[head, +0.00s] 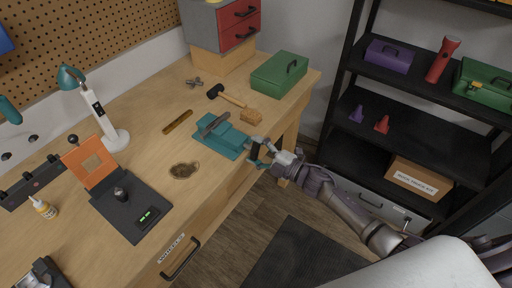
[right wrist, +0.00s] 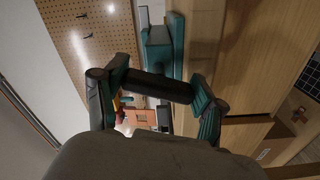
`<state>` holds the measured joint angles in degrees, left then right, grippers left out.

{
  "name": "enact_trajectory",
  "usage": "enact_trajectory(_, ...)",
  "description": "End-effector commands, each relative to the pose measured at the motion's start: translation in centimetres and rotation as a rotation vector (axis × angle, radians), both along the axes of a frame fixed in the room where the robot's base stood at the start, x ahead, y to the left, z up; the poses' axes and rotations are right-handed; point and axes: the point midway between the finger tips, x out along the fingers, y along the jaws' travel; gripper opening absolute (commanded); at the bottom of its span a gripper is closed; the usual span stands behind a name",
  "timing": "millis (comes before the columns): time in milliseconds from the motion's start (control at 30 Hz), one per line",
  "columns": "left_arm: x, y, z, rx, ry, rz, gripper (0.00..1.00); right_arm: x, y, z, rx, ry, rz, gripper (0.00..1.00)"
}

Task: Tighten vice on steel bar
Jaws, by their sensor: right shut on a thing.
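The teal vice (head: 228,142) sits at the front edge of the workbench. A grey steel bar (head: 212,126) lies at its jaws, tilted in the picture; whether the jaws touch it on both sides is too small to tell. My right gripper (head: 259,153) is at the vice's front, beyond the bench edge. In the right wrist view its teal fingers (right wrist: 158,100) are on either side of the dark vice handle (right wrist: 158,86), shut on it. The vice body (right wrist: 160,50) shows behind the handle. My left gripper is not in view.
A black shelf (head: 430,125) is at the right.

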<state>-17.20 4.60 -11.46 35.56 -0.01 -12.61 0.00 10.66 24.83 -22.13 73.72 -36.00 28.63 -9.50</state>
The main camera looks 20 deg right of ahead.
Motion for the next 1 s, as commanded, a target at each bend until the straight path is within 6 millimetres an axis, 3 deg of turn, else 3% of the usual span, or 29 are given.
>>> enact_trajectory(500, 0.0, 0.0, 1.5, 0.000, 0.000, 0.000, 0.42, -0.1, 0.0, -0.2, 0.359, 0.283, -0.001, 0.35)
enact_trajectory(1000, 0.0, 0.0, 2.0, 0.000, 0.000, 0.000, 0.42, -0.2, 0.1, -0.4, 0.523, 0.412, -0.002, 0.35)
